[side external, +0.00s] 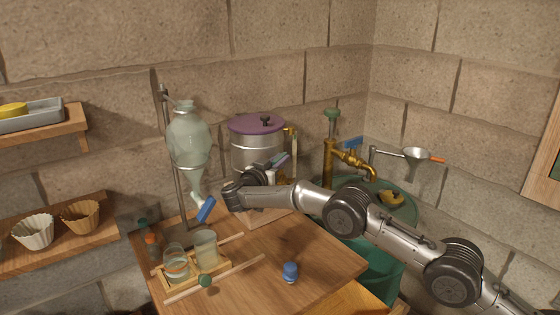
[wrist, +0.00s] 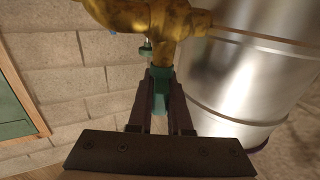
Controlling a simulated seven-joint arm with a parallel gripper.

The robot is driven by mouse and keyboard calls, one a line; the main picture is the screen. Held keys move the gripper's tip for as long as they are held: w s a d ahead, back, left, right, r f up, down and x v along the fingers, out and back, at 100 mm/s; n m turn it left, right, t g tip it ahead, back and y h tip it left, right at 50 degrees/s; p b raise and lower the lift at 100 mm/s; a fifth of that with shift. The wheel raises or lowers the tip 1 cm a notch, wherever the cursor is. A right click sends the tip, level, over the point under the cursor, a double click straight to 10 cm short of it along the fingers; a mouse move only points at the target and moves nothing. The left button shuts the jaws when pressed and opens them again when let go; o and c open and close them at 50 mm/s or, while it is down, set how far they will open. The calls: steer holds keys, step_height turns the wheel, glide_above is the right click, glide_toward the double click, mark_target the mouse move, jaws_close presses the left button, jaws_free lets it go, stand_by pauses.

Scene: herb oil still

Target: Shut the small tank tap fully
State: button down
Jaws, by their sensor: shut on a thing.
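The small tank (side external: 257,155) is a silver cylinder with a purple lid, at the back of the wooden table. In the wrist view its shiny wall (wrist: 250,70) fills the right side. Its tap is a brass body (wrist: 150,17) at the top of the wrist view, with a green handle (wrist: 161,95) pointing down the picture. My gripper (wrist: 160,82) is shut on this green handle, one finger on each side. In the side view my gripper (side external: 278,162) is in front of the tank, and the tap handle is hidden there.
A glass separating funnel (side external: 190,140) with a blue tap handle (side external: 206,209) hangs on a stand left of my gripper. Glass beakers (side external: 206,250) stand in a wooden tray. A blue stopper (side external: 290,271) stands on the table. A brass pillar tap (side external: 329,165) rises behind my arm.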

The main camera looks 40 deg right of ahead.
mark_target(281, 157)
steer(key=shift+m+g, duration=0.5)
steer(key=shift+g, duration=0.1)
steer(key=c, duration=0.8)
jaws_free()
steer(key=shift+c, duration=0.2)
steer(key=shift+r, duration=0.1)
steer(key=shift+r, duration=0.2)
steer(key=r, duration=0.3)
steer(key=shift+s+r, duration=0.15)
steer(key=shift+s, duration=0.05)
steer(key=s+r, duration=0.9)
steer(key=s, duration=0.4)
steer(key=shift+s+a, duration=0.15)
steer(key=shift+s, duration=0.2)
steer(key=shift+r, duration=0.1)
